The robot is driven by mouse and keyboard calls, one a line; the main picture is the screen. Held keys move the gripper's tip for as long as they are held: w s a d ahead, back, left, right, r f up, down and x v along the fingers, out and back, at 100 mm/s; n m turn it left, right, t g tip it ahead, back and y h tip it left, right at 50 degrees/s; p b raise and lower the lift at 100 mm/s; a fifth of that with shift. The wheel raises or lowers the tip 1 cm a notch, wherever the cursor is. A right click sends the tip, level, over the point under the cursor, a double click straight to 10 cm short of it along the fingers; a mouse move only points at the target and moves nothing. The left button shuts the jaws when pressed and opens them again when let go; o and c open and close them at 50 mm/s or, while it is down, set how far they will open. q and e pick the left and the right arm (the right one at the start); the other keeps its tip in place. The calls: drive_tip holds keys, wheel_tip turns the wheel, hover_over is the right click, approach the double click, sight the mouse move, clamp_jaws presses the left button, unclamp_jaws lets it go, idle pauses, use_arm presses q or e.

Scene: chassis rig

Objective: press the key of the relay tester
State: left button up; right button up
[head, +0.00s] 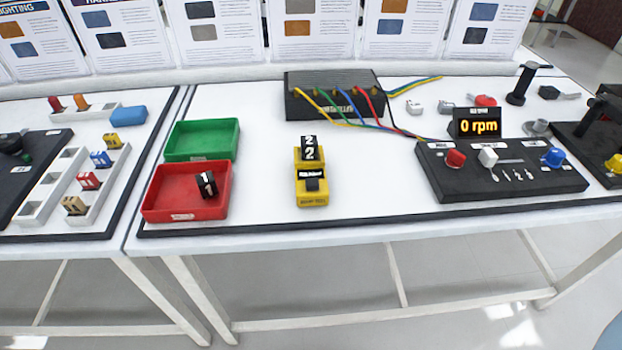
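The relay tester (312,198) is a small yellow device in the middle of the white table. A black relay marked 2 (309,148) stands upright at its far end. A dark key (313,184) shows on its near half, below a small black-and-white display or label whose text I cannot read. Neither of my grippers shows in the head view.
A red tray (160,207) holding a black relay marked 1 (207,185) and a green tray (190,153) sit left of the tester. A black box with coloured wires (330,80) lies behind. A control panel (500,181) reading 0 rpm stands right. The table around the tester is clear.

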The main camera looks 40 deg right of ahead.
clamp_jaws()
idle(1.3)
